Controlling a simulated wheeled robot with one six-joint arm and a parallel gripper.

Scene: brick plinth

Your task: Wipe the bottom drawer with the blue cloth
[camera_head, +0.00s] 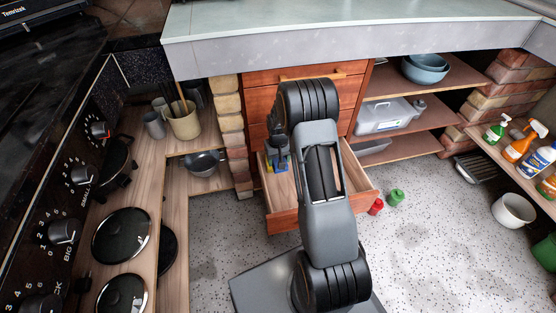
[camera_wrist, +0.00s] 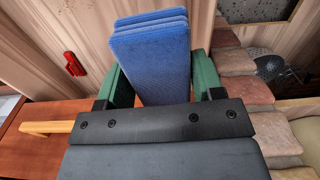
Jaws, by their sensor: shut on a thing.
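The bottom drawer (camera_head: 283,221) is pulled out of the wooden cabinet, with its pale wooden inside partly showing in the head view. My gripper (camera_head: 276,160) reaches down into the left part of this drawer. In the wrist view my gripper (camera_wrist: 158,80) has its green fingers shut on the blue cloth (camera_wrist: 150,50), a folded pad of several layers. The cloth's far end is over pale wood; I cannot tell whether it touches. My arm hides the middle of the drawer.
A small red object (camera_wrist: 74,63) lies on pale wood in the wrist view. Red (camera_head: 376,206) and green (camera_head: 396,197) items are on the floor right of the drawer. A brick pillar (camera_head: 236,140) stands close on the left.

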